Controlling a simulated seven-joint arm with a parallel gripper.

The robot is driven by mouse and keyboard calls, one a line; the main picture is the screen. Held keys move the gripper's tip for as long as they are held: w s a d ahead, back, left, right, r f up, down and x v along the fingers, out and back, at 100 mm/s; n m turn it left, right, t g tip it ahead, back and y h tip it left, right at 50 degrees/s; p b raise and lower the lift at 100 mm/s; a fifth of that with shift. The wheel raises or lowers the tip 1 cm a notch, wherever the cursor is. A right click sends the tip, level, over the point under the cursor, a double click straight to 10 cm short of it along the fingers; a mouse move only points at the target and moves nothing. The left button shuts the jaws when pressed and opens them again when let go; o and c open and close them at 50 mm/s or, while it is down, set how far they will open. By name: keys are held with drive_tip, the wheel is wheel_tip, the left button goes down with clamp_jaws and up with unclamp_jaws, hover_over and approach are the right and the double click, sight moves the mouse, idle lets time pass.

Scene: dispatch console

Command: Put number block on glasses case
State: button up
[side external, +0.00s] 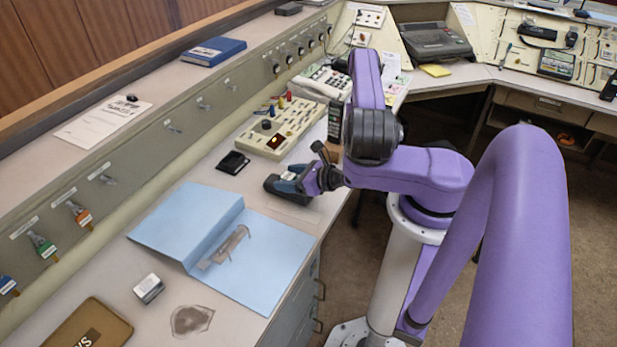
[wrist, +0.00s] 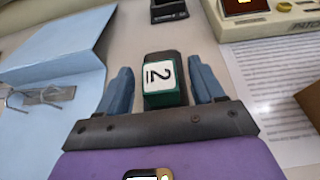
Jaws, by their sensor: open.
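The number block (wrist: 163,83) is a green cube with a white face marked 2, seen in the wrist view. A dark elongated object, which looks like the glasses case (wrist: 164,59), shows beyond and around it. The block appears to sit on top of this case, though its underside is hidden. My gripper (wrist: 160,70) is open, one blue finger on each side of the block, with visible gaps. In the side view my gripper (side external: 282,187) is low over the desk, right of the blue folder. There the block is hidden and the case is hard to separate from the fingers.
A blue open folder (side external: 270,270) with a metal clip lies left of my gripper. A black holder (side external: 233,162) and a beige button panel (side external: 282,127) stand behind. A brown case (side external: 90,325) and a small white-topped box (side external: 148,288) are at the lower left.

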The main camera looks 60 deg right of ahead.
drive_tip(key=v, duration=1.1)
drive_tip(key=a+r+n+g+y, duration=0.45)
drive_tip(key=n+g, duration=0.35)
drive_tip(key=n, duration=0.6)
drive_tip(key=a+r+n+g+y, duration=0.3)
drive_tip(key=r+n+g+y, duration=0.35)
drive_tip(key=n, duration=0.65)
drive_tip(key=s+a+r+n+h, duration=0.3)
drive_tip(key=s+r+n+h, duration=0.2)
drive_tip(key=n, duration=0.5)
drive_tip(key=s+a+r+n+t+h, duration=0.1)
drive_tip(key=s+a+r+n+h, duration=0.2)
drive_tip(key=n, duration=0.8)
wheel_tip(320, 180, up, 2)
drive_tip(key=s+h, duration=0.1)
drive_tip(key=h, duration=0.1)
drive_tip(key=shift+s+a+r+n+h, duration=0.15)
drive_tip(key=shift+s+a+n+h, duration=0.15)
drive_tip(key=shift+s+a, duration=0.1)
